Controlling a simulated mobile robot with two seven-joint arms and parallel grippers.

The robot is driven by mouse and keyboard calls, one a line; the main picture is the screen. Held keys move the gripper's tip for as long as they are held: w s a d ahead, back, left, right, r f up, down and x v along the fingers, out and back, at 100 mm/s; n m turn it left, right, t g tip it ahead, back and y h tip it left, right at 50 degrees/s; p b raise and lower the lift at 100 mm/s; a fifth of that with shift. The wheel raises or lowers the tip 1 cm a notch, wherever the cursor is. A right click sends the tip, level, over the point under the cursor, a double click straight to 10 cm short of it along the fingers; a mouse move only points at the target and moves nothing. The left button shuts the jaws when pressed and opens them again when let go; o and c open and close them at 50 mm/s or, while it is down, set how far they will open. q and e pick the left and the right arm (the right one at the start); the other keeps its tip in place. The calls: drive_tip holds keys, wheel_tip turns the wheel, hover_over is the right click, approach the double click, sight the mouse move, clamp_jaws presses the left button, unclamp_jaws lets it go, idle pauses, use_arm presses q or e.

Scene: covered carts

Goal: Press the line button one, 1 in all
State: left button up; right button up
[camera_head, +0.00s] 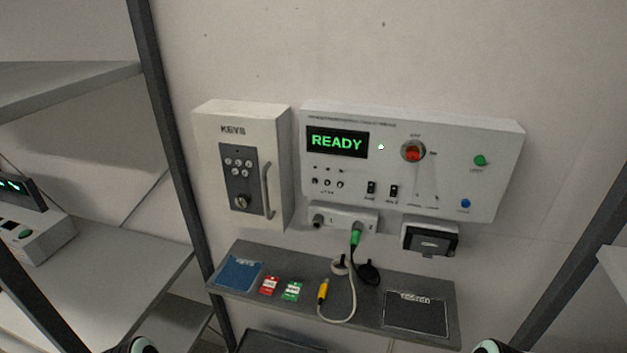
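A white control panel (440,135) hangs on the wall, its display (338,141) reading READY in green. A green button (480,160) is at its upper right and a blue button (465,203) at its lower right. Their small labels are too blurred to read, so I cannot tell which is the line button. A red knob (413,151) and two black switches (371,187) are also on the panel. Only rounded parts of my two arms show at the bottom edge, well below the panel. My gripper fingers are not visible.
A key box (240,160) hangs left of the panel. The shelf below (225,293) holds a blue booklet (238,273), red (269,286) and green (291,291) tags, a yellow-ended cable (323,291) and a dark pad (416,314). Dark rack posts (165,125) stand on both sides.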

drive_tip(key=shift+w, duration=0.1)
clamp_jaws()
